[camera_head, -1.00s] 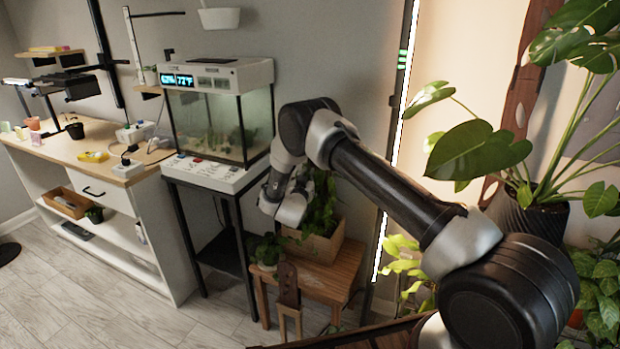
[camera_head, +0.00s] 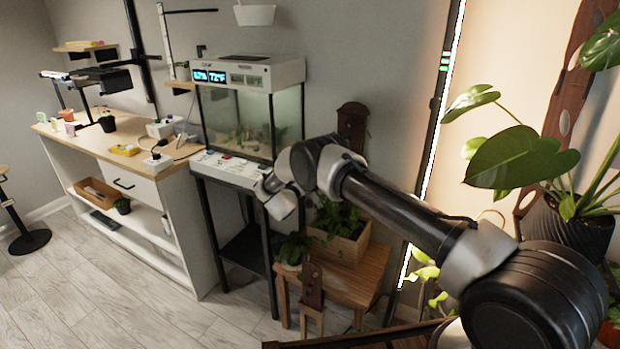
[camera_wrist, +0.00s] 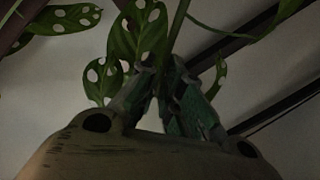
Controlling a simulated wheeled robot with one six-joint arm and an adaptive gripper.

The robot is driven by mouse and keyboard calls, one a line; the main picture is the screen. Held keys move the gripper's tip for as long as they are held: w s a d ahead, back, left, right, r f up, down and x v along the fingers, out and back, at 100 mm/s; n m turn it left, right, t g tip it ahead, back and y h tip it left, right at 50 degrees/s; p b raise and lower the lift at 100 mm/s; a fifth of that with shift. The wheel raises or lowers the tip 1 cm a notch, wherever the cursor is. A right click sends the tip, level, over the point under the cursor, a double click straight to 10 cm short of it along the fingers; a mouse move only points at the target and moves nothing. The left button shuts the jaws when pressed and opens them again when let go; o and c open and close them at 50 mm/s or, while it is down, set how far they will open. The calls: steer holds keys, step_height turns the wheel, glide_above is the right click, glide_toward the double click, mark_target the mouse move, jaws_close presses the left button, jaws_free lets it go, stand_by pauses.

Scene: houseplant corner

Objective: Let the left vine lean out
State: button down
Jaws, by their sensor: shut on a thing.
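In the wrist view my gripper (camera_wrist: 165,75) has its fingers closed together on a green vine stem (camera_wrist: 179,28). Leaves with holes (camera_wrist: 140,32) hang around the fingertips. In the head view my arm's end is beside the fish tank, above the stool; its fingers cannot be made out there. A leafy plant (camera_head: 338,218) grows in a wooden planter box (camera_head: 350,247) on a wooden stool (camera_head: 368,280). I cannot tell from the head view which plant the held vine belongs to, nor where its root is.
A fish tank (camera_head: 240,125) on a black-framed stand is close behind my wrist. A small potted plant (camera_head: 292,250) stands at the stool's left. A large-leaved plant in a dark pot (camera_head: 565,228) is at right. Open floor (camera_head: 120,290) lies at left front.

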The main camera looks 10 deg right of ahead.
steer(key=shift+w+a+f+n, duration=0.35)
steer(key=shift+a+f+n, duration=0.05)
steer(key=shift+a+f, duration=0.15)
steer(key=c, duration=1.6)
jaws_free()
steer(key=v, duration=1.2)
steer(key=shift+r, duration=0.1)
steer(key=shift+a, duration=0.1)
